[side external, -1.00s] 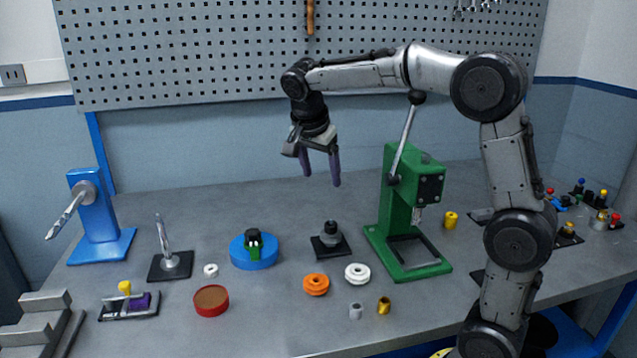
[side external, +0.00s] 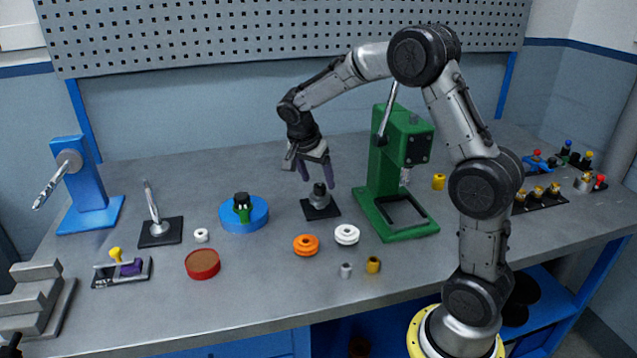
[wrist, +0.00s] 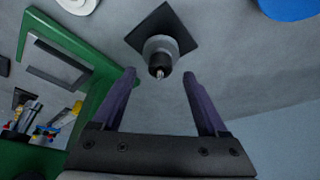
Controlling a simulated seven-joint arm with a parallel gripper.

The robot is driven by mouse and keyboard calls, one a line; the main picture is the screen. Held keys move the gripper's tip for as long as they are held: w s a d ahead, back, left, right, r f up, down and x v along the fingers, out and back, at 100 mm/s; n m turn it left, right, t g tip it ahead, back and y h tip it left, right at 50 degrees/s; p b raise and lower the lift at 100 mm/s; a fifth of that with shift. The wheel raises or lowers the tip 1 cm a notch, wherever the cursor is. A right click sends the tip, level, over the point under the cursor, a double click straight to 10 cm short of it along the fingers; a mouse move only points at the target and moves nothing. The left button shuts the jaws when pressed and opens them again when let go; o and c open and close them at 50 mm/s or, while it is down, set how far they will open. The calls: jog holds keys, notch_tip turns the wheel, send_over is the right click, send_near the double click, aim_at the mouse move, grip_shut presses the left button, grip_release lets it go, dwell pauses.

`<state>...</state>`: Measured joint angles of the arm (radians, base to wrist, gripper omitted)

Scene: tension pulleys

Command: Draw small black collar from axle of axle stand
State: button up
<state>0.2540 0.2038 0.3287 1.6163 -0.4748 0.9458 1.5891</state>
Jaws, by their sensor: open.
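The axle stand has a square black base (side external: 321,211) and stands upright near the middle of the bench. A grey round part (side external: 319,200) sits on it, with the small black collar (side external: 319,188) above. In the wrist view the collar (wrist: 159,63) shows around the axle, whose bright tip (wrist: 159,74) sticks out of it. My gripper (side external: 317,181) points down over the stand, its purple fingers open and empty. In the wrist view the fingertips of my gripper (wrist: 160,76) lie either side of the axle tip. I cannot tell if they reach down to the collar.
The green press (side external: 383,180) stands close to the right of the stand. A blue disc (side external: 257,217) with a black and green part is to the left. White (side external: 346,235) and orange (side external: 306,245) pulleys lie in front. Bare bench lies behind the stand.

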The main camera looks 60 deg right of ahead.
jog(key=shift+x, duration=1.2)
jog(key=shift+c, duration=0.3)
grip_shut()
